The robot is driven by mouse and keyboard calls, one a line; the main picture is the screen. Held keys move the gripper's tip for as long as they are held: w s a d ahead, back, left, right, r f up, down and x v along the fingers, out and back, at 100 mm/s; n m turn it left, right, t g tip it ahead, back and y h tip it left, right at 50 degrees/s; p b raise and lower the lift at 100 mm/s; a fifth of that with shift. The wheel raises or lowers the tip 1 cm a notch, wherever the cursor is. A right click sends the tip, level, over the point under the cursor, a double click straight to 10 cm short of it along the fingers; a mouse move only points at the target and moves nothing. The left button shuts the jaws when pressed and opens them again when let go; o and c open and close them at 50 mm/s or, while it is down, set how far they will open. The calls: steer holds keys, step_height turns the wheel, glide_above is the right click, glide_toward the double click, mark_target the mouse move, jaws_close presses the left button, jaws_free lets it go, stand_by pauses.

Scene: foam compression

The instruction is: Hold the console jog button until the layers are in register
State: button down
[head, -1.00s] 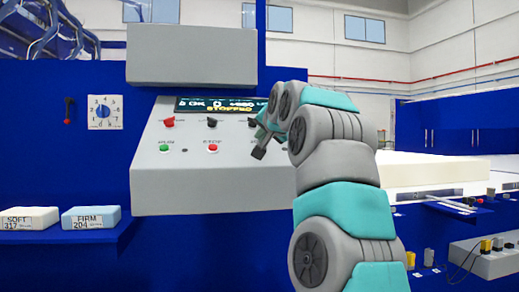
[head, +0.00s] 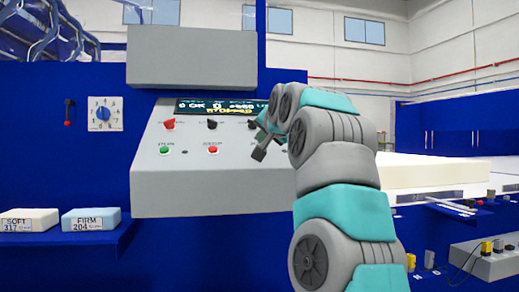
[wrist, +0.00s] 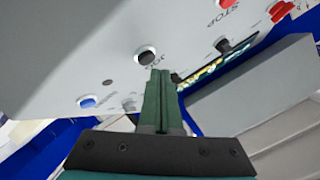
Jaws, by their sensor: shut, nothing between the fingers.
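The grey console (head: 160,190) has a sloped face with a display (head: 220,106) that reads as stopped. In the wrist view, a black button (wrist: 146,54) with a label that looks like JOG sits just beyond my fingertips. My gripper (wrist: 160,74) is shut and empty, its tips close to that button; I cannot tell whether they touch it. In the head view my gripper (head: 259,153) is at the console's right side, and my arm hides that part of the face. A pale foam block (head: 430,172) lies at the right; its separate layers cannot be made out.
A green button (head: 164,149) and a red button (head: 213,149) are on the console's left part. A blue button (wrist: 87,102) and a red STOP button (wrist: 228,3) show in the wrist view. SOFT (head: 29,219) and FIRM (head: 91,218) foam samples lie on a left shelf.

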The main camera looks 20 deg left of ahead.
steer(key=shift+f, duration=0.1)
stand_by(0.7)
steer(key=shift+w+a+f, duration=0.1)
steer(key=shift+w+f, duration=0.1)
steer(key=shift+f, duration=0.1)
